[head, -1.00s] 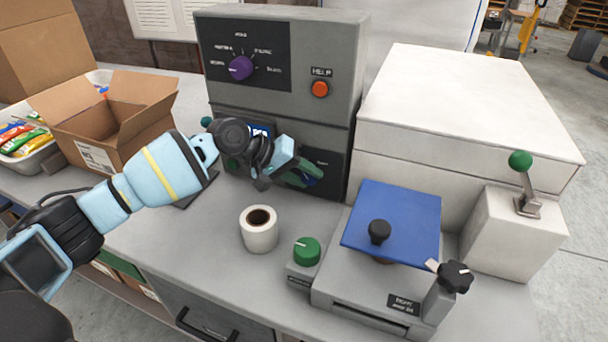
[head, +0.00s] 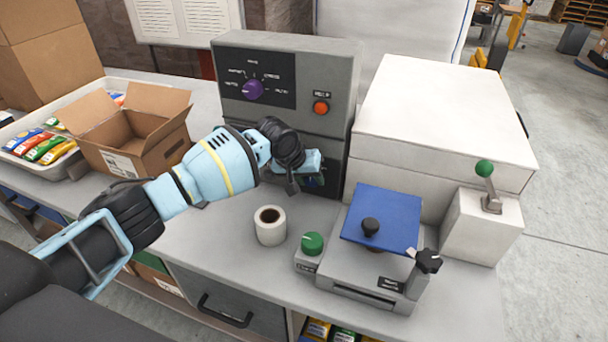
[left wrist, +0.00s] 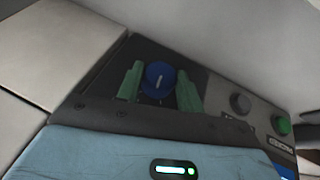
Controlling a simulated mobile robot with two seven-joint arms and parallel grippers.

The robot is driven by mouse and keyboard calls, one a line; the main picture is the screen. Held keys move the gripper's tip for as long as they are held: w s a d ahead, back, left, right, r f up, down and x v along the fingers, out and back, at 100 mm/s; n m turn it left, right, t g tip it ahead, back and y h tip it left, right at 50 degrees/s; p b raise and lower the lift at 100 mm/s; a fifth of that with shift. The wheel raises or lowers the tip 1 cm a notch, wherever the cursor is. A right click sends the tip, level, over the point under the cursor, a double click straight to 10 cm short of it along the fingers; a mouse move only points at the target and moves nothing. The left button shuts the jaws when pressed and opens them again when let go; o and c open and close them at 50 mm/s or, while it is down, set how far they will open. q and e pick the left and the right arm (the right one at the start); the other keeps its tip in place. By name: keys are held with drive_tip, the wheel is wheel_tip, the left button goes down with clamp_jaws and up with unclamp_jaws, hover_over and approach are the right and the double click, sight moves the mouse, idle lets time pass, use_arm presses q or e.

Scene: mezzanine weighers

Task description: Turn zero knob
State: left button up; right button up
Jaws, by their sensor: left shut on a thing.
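My left gripper (head: 314,180) reaches to the lower front of the grey cabinet (head: 336,68). In the left wrist view its two green fingers (left wrist: 160,85) are shut on a blue round knob (left wrist: 158,78) with a pale pointer line, on a dark panel. In the head view the gripper mostly hides this knob and its panel. No label that names it is readable. A green knob (head: 312,243) stands on a small grey block left of the blue-topped scale (head: 381,215). My right gripper is not in view.
The cabinet's upper face has a purple selector (head: 253,89) and an orange button (head: 321,108). A white paper roll (head: 270,226) stands on the counter under my left arm. An open carton (head: 130,140) is to the left. A green-tipped lever (head: 486,180) rises at the right.

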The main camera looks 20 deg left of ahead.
use_arm(q)
drive_tip(key=shift+d+r+m+y+p, duration=0.25)
drive_tip(key=shift+r+y+p, duration=0.2)
drive_tip(key=shift+y, duration=0.45)
drive_tip(key=shift+f+y, duration=0.15)
drive_tip(key=shift+y, duration=0.35)
drive_tip(key=shift+d+f+m+y, duration=0.1)
drive_tip(key=shift+f+m+y, duration=0.2)
drive_tip(key=shift+y, duration=0.8)
drive_tip(key=shift+d+m+y, duration=0.1)
drive_tip(key=shift+m+y, duration=0.25)
drive_tip(key=shift+y, duration=0.75)
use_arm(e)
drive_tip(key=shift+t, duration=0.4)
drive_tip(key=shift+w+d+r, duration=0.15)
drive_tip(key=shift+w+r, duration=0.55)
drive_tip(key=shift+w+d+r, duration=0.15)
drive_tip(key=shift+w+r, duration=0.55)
use_arm(q)
drive_tip(key=shift+f+y, duration=0.1)
drive_tip(key=shift+y, duration=0.2)
drive_tip(key=o, duration=1)
